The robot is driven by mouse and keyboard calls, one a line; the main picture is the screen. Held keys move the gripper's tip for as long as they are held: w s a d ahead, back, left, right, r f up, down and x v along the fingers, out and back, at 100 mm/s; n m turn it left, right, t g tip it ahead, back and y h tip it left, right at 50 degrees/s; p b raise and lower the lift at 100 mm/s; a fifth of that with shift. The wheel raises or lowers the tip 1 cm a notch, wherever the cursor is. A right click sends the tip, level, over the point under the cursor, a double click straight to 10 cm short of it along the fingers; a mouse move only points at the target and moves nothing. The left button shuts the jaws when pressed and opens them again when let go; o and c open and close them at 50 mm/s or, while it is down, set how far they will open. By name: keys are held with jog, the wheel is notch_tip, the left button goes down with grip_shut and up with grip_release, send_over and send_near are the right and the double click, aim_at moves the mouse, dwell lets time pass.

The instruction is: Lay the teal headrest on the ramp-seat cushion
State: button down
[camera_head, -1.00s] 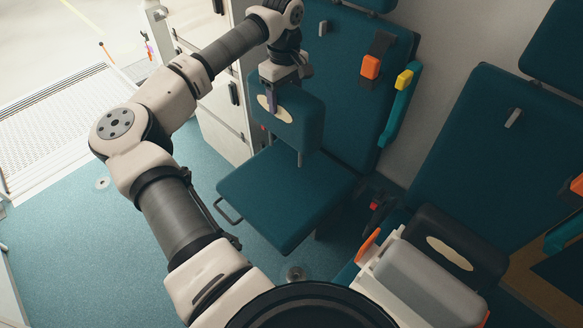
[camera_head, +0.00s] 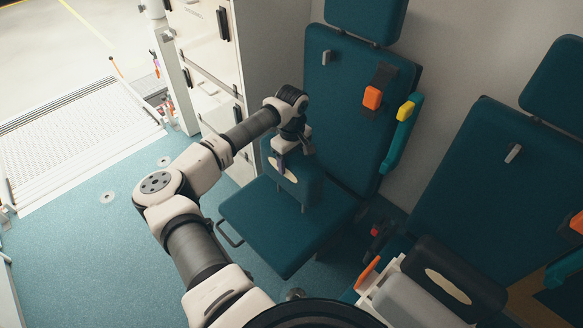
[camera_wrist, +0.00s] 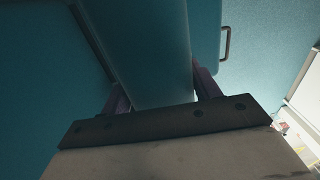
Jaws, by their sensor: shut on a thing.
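The seat's backrest (camera_head: 345,115) stands behind, with an orange buckle (camera_head: 373,97) and a teal armrest (camera_head: 400,135) tipped with yellow. A second seat (camera_head: 480,180) and a black pad with an oval (camera_head: 455,275) are at right. White cabinets (camera_head: 205,70) stand left of the seat; floor is open farther left.

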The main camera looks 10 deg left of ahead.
jog(key=shift+f+p, duration=0.5)
jog(key=shift+f, duration=1.9)
jog(key=shift+f, duration=0.2)
jog(key=shift+c, duration=1.9)
grip_release()
jog(key=shift+r, duration=0.15)
